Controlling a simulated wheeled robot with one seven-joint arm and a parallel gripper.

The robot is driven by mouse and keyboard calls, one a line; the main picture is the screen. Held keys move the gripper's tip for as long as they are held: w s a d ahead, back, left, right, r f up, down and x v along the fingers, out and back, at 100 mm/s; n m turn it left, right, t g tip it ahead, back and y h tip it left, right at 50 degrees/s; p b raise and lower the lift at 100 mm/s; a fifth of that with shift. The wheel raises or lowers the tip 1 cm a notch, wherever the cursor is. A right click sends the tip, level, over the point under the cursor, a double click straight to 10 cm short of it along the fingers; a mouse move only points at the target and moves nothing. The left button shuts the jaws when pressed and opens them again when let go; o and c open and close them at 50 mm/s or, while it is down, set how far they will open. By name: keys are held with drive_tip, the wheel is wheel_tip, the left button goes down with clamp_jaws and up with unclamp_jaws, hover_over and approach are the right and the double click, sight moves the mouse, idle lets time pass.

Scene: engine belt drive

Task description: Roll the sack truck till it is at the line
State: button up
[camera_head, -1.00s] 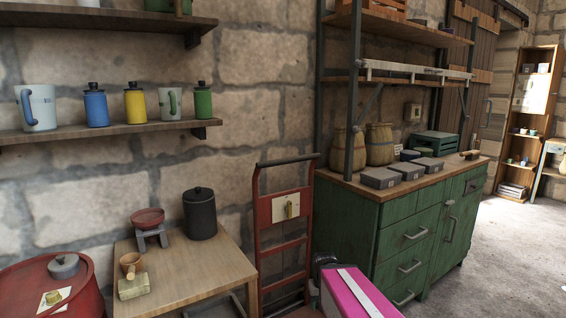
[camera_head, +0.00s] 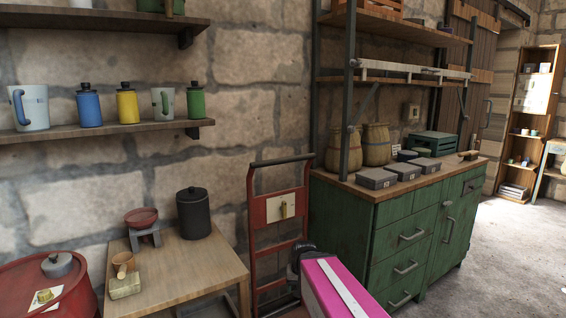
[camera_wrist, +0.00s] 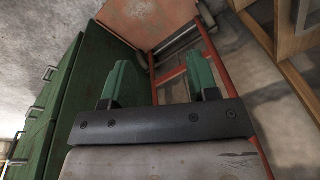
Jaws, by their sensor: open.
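The sack truck (camera_head: 258,213) stands upright against the stone wall, between the wooden table and the green cabinet. It has a red frame, a dark top handle and a plate with a small yellowish part. Its lower end is hidden behind my arm and the table. My gripper (camera_wrist: 159,72) shows two green fingers spread apart with nothing between them. Beyond them in the wrist view are the truck's red rails (camera_wrist: 222,72), apart from the fingers as far as I can tell. In the head view my gripper is mostly hidden by my arm. No floor line is visible.
The wooden table (camera_head: 190,268) is close on the truck's left, with a black canister (camera_head: 194,215) on it. A red drum (camera_head: 75,290) stands further left. The green cabinet (camera_head: 345,225) is close on the right. Open concrete floor (camera_head: 500,255) lies right of the cabinet.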

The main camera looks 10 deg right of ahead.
drive_tip(key=w+r+m+t+y, duration=0.2)
drive_tip(key=w+r+m+t, duration=0.1)
drive_tip(key=w+r, duration=0.65)
drive_tip(key=m+t+y, duration=0.3)
drive_tip(key=m+t, duration=0.6)
drive_tip(key=t, duration=0.1)
approach(284, 160)
drive_tip(key=w, duration=0.3)
drive_tip(key=x, duration=0.7)
drive_tip(key=f+x, duration=0.1)
drive_tip(key=x, duration=0.2)
drive_tip(key=shift+w+d+f, duration=0.1)
drive_tip(key=shift+w+d, duration=0.15)
drive_tip(key=shift+w, duration=0.05)
